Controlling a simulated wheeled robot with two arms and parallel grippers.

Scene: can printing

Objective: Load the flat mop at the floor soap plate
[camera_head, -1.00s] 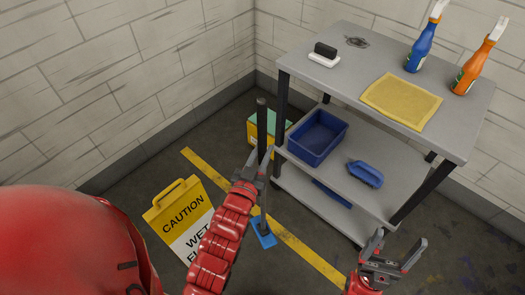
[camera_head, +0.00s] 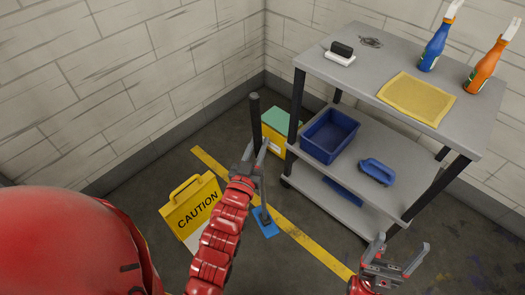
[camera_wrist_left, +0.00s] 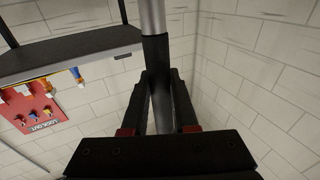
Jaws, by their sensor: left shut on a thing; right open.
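The flat mop has a dark pole (camera_head: 255,108) standing nearly upright and a blue flat head (camera_head: 265,222) low at the floor, beside the yellow line. I cannot tell whether the head touches the floor. My left gripper (camera_head: 254,158) is shut on the pole below its top. In the left wrist view the pole (camera_wrist_left: 153,20) runs between the fingers (camera_wrist_left: 160,90). My right gripper (camera_head: 396,262) is open and empty at the lower right. A yellow box with a green top (camera_head: 281,128) stands on the floor behind the pole; I cannot tell whether it is the soap plate.
A grey cart (camera_head: 400,65) at the right holds a blue bin (camera_head: 329,136), a blue brush (camera_head: 377,171), a yellow cloth (camera_head: 416,98) and spray bottles (camera_head: 435,48). A yellow caution sign (camera_head: 192,208) stands left of the mop. Floor between sign and wall is clear.

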